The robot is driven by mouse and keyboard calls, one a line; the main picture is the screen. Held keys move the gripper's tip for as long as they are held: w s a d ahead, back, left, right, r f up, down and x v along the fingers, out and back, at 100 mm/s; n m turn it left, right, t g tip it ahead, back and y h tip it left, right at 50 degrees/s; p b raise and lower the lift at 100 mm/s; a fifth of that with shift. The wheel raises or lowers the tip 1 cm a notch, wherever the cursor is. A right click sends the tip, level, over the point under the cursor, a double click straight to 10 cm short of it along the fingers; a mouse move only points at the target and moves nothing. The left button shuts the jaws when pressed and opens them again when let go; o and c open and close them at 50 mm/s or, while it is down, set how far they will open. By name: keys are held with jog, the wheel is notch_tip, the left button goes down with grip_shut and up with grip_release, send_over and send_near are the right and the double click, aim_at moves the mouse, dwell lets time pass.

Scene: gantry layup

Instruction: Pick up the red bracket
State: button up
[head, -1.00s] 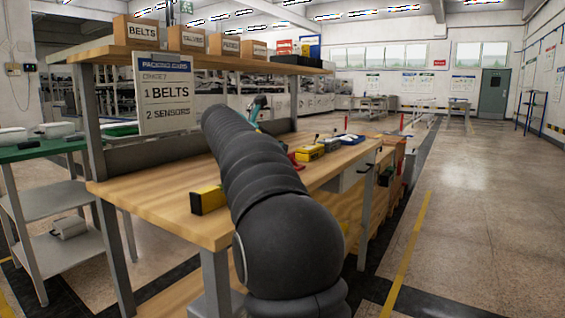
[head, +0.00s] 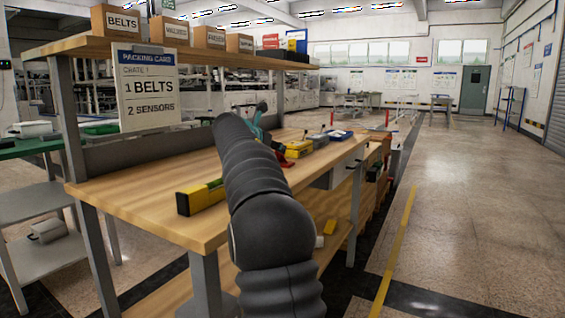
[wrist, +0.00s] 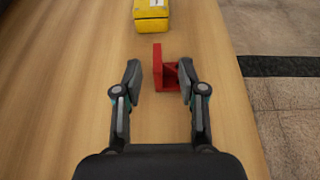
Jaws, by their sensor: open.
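The red bracket (wrist: 158,70) stands on the wooden workbench in the wrist view, with an upright plate and a part reaching right from it. My gripper (wrist: 159,78) is open in the wrist view, with one finger on each side of the bracket. The right finger is close to the bracket's right end; I cannot tell whether they touch. A wider gap shows on the left. In the head view a small red part of the bracket (head: 285,160) shows past my arm, and the rest is hidden.
A yellow item (wrist: 151,14) lies just beyond the bracket. A yellow level (head: 201,197) lies near the bench's (head: 150,205) front left. A shelf (head: 190,52) with labelled boxes and a packing card (head: 148,88) overhangs the bench.

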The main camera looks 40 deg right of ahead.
aim_at(283, 162)
jog(key=x, duration=0.4)
jog(key=shift+w+f, duration=0.15)
grip_shut()
